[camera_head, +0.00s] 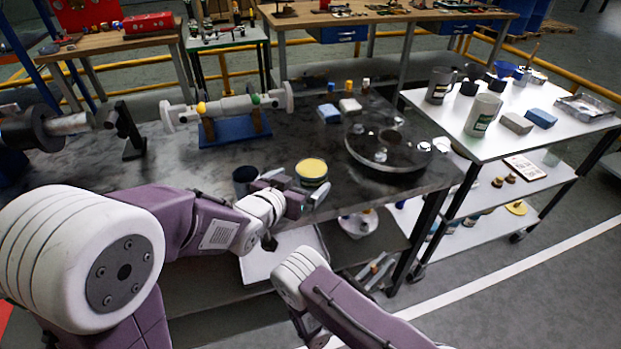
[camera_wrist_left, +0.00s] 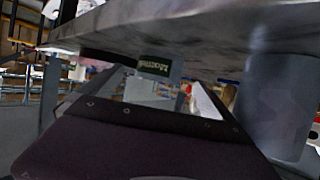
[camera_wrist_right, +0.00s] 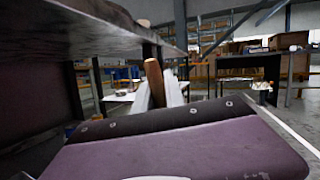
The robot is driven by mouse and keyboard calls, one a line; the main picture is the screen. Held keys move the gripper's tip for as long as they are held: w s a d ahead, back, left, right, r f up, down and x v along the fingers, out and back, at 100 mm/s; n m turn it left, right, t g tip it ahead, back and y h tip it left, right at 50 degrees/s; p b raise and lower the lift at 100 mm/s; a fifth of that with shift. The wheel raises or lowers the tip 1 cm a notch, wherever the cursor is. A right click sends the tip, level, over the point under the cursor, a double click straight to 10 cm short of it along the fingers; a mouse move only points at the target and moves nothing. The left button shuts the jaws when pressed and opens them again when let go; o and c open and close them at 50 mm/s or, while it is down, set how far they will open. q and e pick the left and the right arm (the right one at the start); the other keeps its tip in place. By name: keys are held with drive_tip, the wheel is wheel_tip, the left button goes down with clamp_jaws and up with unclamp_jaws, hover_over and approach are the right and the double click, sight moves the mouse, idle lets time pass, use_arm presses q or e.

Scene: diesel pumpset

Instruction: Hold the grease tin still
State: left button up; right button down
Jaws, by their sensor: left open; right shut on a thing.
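The grease tin (camera_head: 311,169), open with yellow grease in it, stands upright near the front edge of the dark bench. Its green label (camera_wrist_left: 154,66) shows in the left wrist view between my finger tips. My left gripper (camera_head: 296,191) is open, low at the tin's near side, its fingers pointing at it. I cannot tell whether a finger touches the tin. My right gripper (camera_wrist_right: 163,92) is shut on a brown wooden handle (camera_wrist_right: 154,80). The rest of that thing is hidden.
A dark cup (camera_head: 244,178) stands just left of the tin, close to my left gripper. A round dark flanged part (camera_head: 387,147) lies to the right. A pump shaft rests on a blue stand (camera_head: 232,131) behind. A white trolley (camera_head: 550,135) stands at the right.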

sight(312, 173)
use_arm(q)
drive_tip(key=x, duration=0.7)
drive_tip(key=shift+w+d+r+b, duration=0.1)
drive_tip(key=shift+w+b, duration=0.15)
drive_tip(key=shift+b, duration=0.05)
drive_tip(key=shift+c, duration=1.1)
drive_tip(key=c, duration=1.6)
